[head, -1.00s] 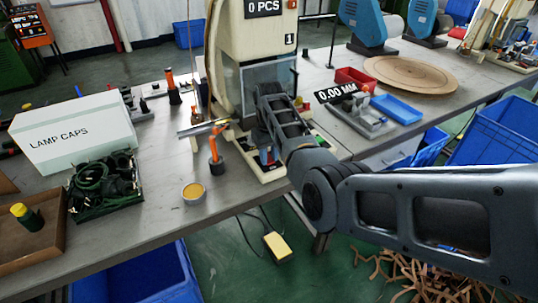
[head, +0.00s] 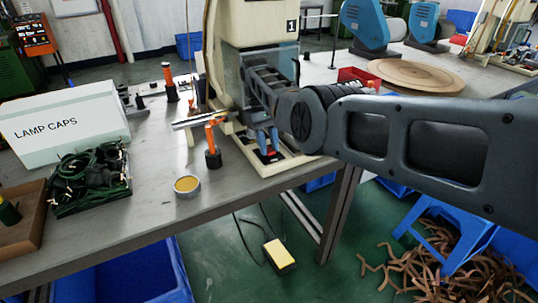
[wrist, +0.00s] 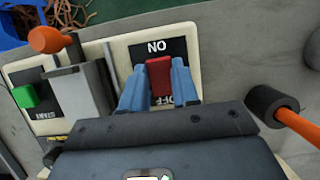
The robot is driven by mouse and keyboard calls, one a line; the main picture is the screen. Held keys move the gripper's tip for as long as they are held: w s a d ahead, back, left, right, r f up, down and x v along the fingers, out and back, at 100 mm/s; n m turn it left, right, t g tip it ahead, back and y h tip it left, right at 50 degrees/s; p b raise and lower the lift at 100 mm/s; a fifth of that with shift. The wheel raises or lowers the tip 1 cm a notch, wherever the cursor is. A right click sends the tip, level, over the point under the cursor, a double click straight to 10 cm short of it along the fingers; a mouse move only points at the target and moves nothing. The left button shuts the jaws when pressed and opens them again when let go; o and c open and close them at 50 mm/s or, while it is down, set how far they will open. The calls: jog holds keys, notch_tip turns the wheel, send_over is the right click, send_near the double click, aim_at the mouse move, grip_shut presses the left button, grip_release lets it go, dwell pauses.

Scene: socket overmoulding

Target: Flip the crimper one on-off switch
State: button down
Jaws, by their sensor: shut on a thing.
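The crimper one (head: 258,22) is a cream machine marked "1" on the bench in the head view. In the wrist view, its red rocker switch (wrist: 159,75) sits on a black plate (wrist: 174,47) lettered ON and OFF, upside down here. My gripper (wrist: 160,88) has its two blue fingers on either side of the red rocker, shut on it. The head view shows my gripper (head: 267,141) low at the crimper's front, partly behind my own arm. The lower part of the OFF lettering is covered by my gripper, and the rocker's exact tilt is hard to tell.
A green button (wrist: 24,96) and an orange-knobbed lever (wrist: 48,40) are left of the switch in the wrist view. An orange-handled tool (head: 211,140) stands close to the crimper. A LAMP CAPS box (head: 62,125), dark cable tray (head: 92,180) and round tin (head: 187,186) are further left.

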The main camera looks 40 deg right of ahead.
jog(key=b, duration=0.3)
jog(key=shift+w+f, duration=0.15)
jog(key=shift+f, duration=0.15)
jog(key=shift+r+g, duration=0.25)
jog(key=shift+g, duration=0.15)
jog(key=c, duration=0.8)
grip_release()
jog(key=shift+c, duration=0.2)
jog(key=shift+r, duration=0.1)
